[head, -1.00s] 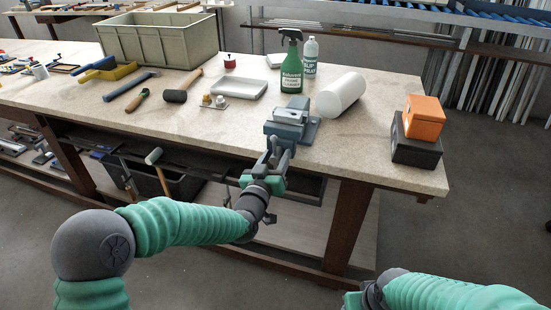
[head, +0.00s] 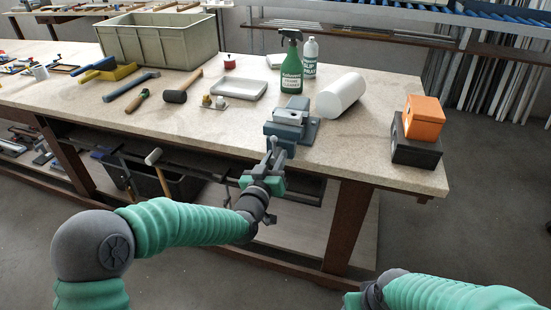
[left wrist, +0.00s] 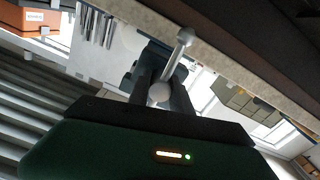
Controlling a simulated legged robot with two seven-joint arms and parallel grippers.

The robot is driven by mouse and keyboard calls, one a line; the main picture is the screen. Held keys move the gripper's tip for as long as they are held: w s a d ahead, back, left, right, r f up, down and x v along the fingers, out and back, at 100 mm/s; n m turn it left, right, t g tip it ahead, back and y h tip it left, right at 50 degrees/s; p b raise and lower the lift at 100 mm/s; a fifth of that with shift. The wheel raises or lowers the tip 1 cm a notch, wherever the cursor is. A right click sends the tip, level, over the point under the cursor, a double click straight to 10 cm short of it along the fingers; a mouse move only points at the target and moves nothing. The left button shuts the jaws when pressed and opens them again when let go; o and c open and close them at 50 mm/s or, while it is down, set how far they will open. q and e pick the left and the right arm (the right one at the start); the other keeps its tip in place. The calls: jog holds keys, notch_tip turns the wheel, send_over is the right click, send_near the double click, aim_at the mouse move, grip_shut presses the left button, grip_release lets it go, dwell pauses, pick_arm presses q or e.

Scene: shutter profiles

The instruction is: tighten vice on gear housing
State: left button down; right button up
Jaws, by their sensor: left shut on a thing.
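The blue-grey vice (head: 284,131) is fixed at the front edge of the workbench. A light grey part (head: 289,115) sits at its jaws; I cannot tell for sure that it is the gear housing. My left gripper (head: 273,155) is in front of the vice, below the bench top, shut on the vice handle. In the left wrist view the handle (left wrist: 176,58) is a pale bar with round ends, running up and right from between my dark fingers (left wrist: 155,88). My right arm enters at the bottom right; its fingers are outside the picture.
An orange box (head: 424,117) sits on a dark box (head: 416,150) at right. A mallet (head: 177,95) and tray (head: 239,90) lie left.

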pick_arm(q)
jog(key=shift+m, duration=0.3)
dwell(0.7)
jog(key=m+b, duration=0.1)
jog(key=m, duration=0.2)
jog(key=shift+f, duration=0.1)
jog(key=shift+m+b, duration=0.75)
jog(key=shift+m, duration=1.35)
jog(key=c, duration=1.2)
grip_release()
jog(key=shift+s, duration=0.1)
jog(key=shift+o, duration=0.2)
jog(key=p+v, duration=0.1)
jog(key=v, duration=1.5)
jog(key=shift+s, duration=0.35)
